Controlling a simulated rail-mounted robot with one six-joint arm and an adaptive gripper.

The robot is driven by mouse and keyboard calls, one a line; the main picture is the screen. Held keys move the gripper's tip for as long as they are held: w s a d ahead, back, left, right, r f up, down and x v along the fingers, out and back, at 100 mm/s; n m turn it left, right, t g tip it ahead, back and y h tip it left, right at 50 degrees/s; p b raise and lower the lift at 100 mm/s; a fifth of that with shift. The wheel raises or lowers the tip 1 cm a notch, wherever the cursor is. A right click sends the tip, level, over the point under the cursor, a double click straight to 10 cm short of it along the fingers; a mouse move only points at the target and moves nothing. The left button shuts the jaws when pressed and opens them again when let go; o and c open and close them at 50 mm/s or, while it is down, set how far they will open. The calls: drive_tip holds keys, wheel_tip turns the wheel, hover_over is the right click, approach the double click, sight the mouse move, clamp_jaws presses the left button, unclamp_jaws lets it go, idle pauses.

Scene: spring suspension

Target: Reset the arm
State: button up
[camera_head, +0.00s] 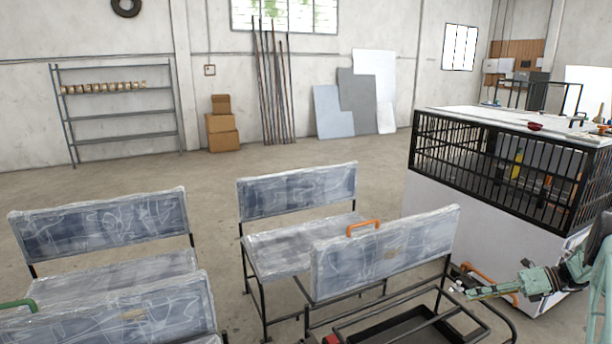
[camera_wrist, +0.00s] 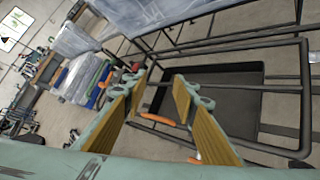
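My gripper (camera_head: 478,292) is at the lower right of the head view, stretched out to the left beside a black-framed cart. In the wrist view, its two yellow-padded fingers (camera_wrist: 160,84) stand apart with a gap between them. I see nothing held between the pads. Behind the gap are the cart's dark tray (camera_wrist: 235,105) and an orange bar (camera_wrist: 158,119), which look apart from the fingers. The arm leaves the head view at the right edge.
The black cart frame (camera_head: 488,325) is close to my gripper. A white cabinet with a black cage (camera_head: 470,150) stands behind it. Plastic-wrapped seats (camera_head: 300,248) fill the left and middle. A shelf (camera_head: 118,115) and boxes (camera_head: 221,140) are by the far wall. Open floor lies between.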

drive_tip(key=s+a+r+n+g+h, duration=0.15)
drive_tip(key=a+r+n, duration=0.25)
drive_tip(key=a+r, duration=0.6)
drive_tip(key=a+r+n+g+h, duration=0.2)
drive_tip(key=a+r+n, duration=0.3)
drive_tip(key=r, duration=0.8)
drive_tip(key=s+a+r+n+h, duration=0.1)
drive_tip(key=s+a+r+n, duration=0.2)
drive_tip(key=s+a+r, duration=0.45)
drive_tip(key=s+a+r+n+h, duration=0.2)
drive_tip(key=s+a+r+n, duration=0.15)
drive_tip(key=a+r, duration=0.6)
drive_tip(key=s+a+r+n+h, duration=0.1)
drive_tip(key=s+a+r+n, duration=0.25)
drive_tip(key=s, duration=0.35)
drive_tip(key=s+a+r+n+h, duration=0.1)
drive_tip(key=s+a+r+n, duration=0.1)
drive_tip(key=s+a+r, duration=0.3)
drive_tip(key=s+a+r+n+h, duration=0.1)
drive_tip(key=s+a+n, duration=0.1)
drive_tip(key=s, duration=0.6)
drive_tip(key=s+a+f+n+t+h, duration=0.1)
drive_tip(key=s+n, duration=0.3)
drive_tip(key=s, duration=0.7)
drive_tip(key=s+a+f+n+t+h, duration=0.1)
drive_tip(key=s+n, duration=0.4)
drive_tip(key=s, duration=0.7)
drive_tip(key=shift+s+a+f+t, duration=0.15)
drive_tip(key=shift+a+f+t, duration=0.25)
drive_tip(key=shift+a, duration=0.25)
